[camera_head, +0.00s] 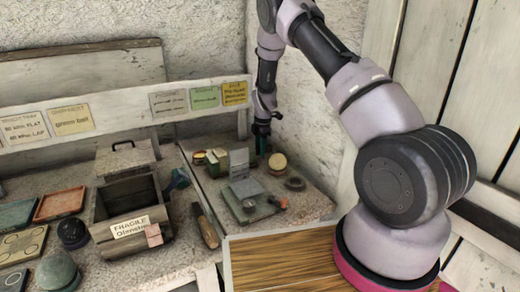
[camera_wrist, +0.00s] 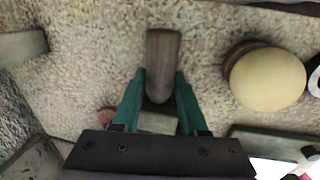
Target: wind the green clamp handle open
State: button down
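My gripper (camera_head: 262,142) points down over the back of the right-hand bench in the head view. In the wrist view its green fingers (camera_wrist: 160,82) stand apart on either side of a brown, round-ended bar (camera_wrist: 163,55). The bar lies close to both fingertips; I cannot tell whether they touch it. A grey-green metal device with a flat plate and a red knob (camera_head: 250,197) stands on the bench in front of my gripper. I cannot pick out a green clamp handle for certain, nor tell whether the brown bar belongs to it.
A pale round-topped object (camera_head: 277,161) stands right of my gripper, also in the wrist view (camera_wrist: 267,78). A dark ring (camera_head: 295,183) lies nearby. An upright grey block (camera_head: 238,162) stands to the left. A wooden box (camera_head: 130,215) is further left.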

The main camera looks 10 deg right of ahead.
dwell(0.3)
jog(key=shift+s+d+t+y, duration=0.2)
jog(key=shift+t+y, duration=0.1)
jog(key=shift+t, duration=0.7)
jog(key=shift+s+a+f+t+y, duration=0.1)
jog(key=shift+t+y, duration=0.2)
jog(key=shift+t, duration=0.55)
jog(key=shift+s+f+t+y, duration=0.1)
jog(key=shift+t+y, duration=0.2)
jog(key=shift+t, duration=0.55)
jog(key=shift+c, duration=2.2)
grip_release()
jog(key=v, duration=1.1)
